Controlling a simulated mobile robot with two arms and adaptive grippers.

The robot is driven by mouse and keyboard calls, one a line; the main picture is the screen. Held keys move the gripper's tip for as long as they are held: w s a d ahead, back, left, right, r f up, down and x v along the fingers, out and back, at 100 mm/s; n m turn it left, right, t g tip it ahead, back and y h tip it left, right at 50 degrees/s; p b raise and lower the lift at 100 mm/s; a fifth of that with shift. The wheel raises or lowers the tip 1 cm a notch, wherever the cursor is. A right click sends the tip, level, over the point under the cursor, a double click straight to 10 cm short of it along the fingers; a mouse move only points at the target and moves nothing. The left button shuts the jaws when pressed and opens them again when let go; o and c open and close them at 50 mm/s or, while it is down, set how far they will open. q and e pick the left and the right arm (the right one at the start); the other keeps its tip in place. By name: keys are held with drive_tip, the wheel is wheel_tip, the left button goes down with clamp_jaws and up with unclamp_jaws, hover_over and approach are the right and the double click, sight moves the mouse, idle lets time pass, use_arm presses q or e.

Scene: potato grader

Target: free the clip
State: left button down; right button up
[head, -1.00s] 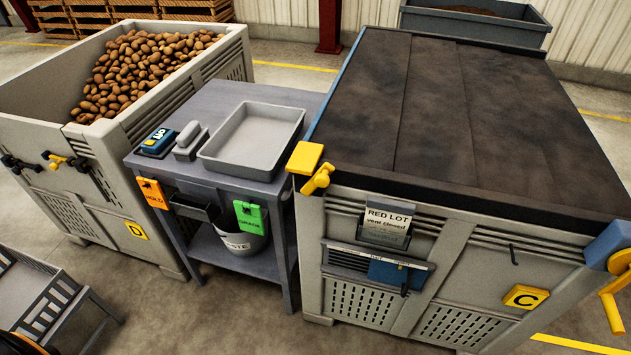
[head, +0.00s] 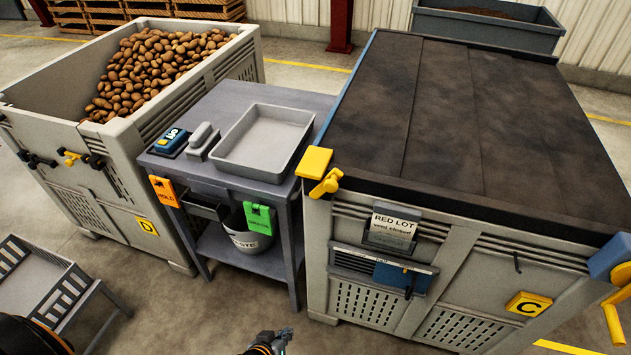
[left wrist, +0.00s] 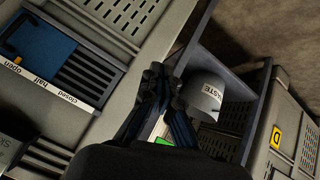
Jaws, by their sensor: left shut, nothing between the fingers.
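Crate C (head: 470,245) stands at the right under a dark cover (head: 450,120). A yellow clip with a lever (head: 325,185) sits at its near left corner, and a blue block with a yellow handle (head: 612,275) at its near right corner. A black and yellow clip (head: 75,157) is on crate D. I cannot tell which is the task's clip. My left gripper (head: 285,337) is low at the bottom edge, in front of the bench and crate C, apart from both. In the left wrist view its fingers (left wrist: 160,80) are together and empty. My right gripper is not seen.
A bench (head: 240,182) holds a grey tray (head: 250,165) and a blue device (head: 170,140); orange and green tags (head: 258,219) hang in front. A waste bucket (head: 247,240) is on its shelf. Crate C has a blue vent slide (head: 395,275). The near floor is mostly clear.

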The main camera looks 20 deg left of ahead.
use_arm(q)
drive_tip(key=w+r+n+t, duration=0.2)
drive_tip(key=r, duration=1.2)
drive_tip(key=w+a+r+n+t+p, duration=0.1)
drive_tip(key=w+r+n+t, duration=0.1)
drive_tip(key=r, duration=1.2)
drive_tip(key=w+r+n+t+p, duration=0.1)
drive_tip(key=r+t, duration=0.3)
drive_tip(key=r, duration=1.1)
drive_tip(key=shift+w+a+n, duration=0.15)
drive_tip(key=shift+w+n, duration=0.35)
drive_tip(key=shift+w, duration=0.35)
drive_tip(key=w+d+f+p, duration=0.3)
drive_tip(key=w+d, duration=0.1)
drive_tip(key=w, duration=0.6)
drive_tip(key=shift+w, duration=0.25)
drive_tip(key=shift+f, duration=0.15)
